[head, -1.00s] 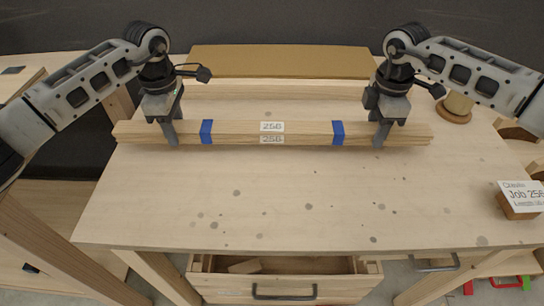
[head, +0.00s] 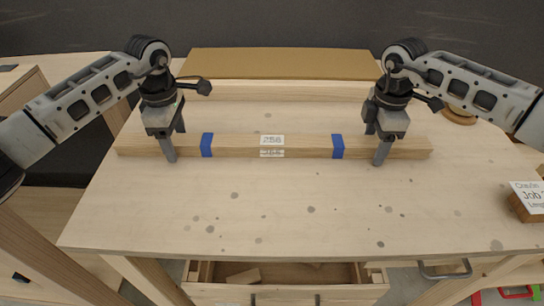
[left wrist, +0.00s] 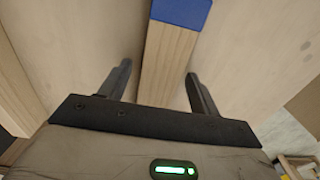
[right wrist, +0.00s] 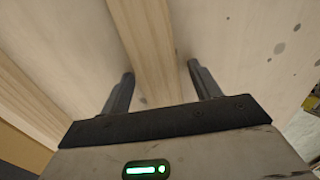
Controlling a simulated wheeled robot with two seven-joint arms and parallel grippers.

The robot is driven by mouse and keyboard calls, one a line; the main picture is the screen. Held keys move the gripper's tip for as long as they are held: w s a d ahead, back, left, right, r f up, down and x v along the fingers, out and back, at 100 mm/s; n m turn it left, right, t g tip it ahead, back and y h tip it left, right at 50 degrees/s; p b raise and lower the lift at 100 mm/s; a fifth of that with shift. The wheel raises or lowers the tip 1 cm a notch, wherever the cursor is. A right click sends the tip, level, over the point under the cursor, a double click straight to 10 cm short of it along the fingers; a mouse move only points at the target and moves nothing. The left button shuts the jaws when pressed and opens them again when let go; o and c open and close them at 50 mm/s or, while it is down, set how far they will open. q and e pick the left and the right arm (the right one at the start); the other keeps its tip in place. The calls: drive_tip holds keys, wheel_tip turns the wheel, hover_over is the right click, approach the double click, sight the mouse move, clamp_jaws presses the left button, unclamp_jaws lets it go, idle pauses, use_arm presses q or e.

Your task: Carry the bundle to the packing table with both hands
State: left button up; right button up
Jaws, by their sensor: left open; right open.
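The bundle (head: 300,146) is a long pale wooden bar with two blue bands and white labels. It lies across the table (head: 300,215), left to right in the head view. My left gripper (head: 175,146) is open around its left part, outside the left blue band. My right gripper (head: 376,147) is open around its right part, outside the right band. In the left wrist view the bundle (left wrist: 165,65) runs between the two fingers with gaps on both sides. In the right wrist view the bundle (right wrist: 150,50) also runs between spread fingers.
A brown panel (head: 280,63) stands along the back behind a pale wooden strip (head: 280,88). A block with a job card (head: 527,200) is at the right edge. A round wooden piece (head: 459,116) is behind my right arm. The table's front half is clear.

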drive_tip(key=shift+r, duration=0.15)
use_arm(q)
wheel_tip(320, 180, up, 12)
use_arm(e)
wheel_tip(320, 180, up, 12)
idle(0.5)
use_arm(q)
drive_tip(key=shift+f, duration=0.1)
